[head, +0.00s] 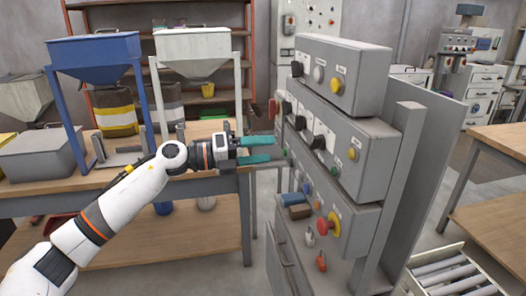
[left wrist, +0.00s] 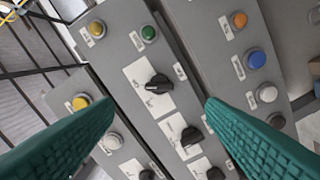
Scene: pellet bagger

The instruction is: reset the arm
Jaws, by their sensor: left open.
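My left gripper (head: 257,150) has teal fingers and is open and empty. It is held in front of the left side of the grey control panel (head: 345,117), apart from it as far as I can tell. In the left wrist view the two open fingers (left wrist: 158,135) frame the panel's black rotary knobs, one of them a black knob (left wrist: 159,84) on a white plate. A green button (left wrist: 149,33) and a blue button (left wrist: 256,60) also show there. My right gripper is not in view.
A wooden workbench (head: 215,184) with a blue hopper (head: 95,55) and a white hopper (head: 193,48) stands on the left. The panel carries a red knob (head: 323,227) and several buttons. A roller conveyor (head: 445,275) is at the lower right. A wooden table (head: 500,190) stands right.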

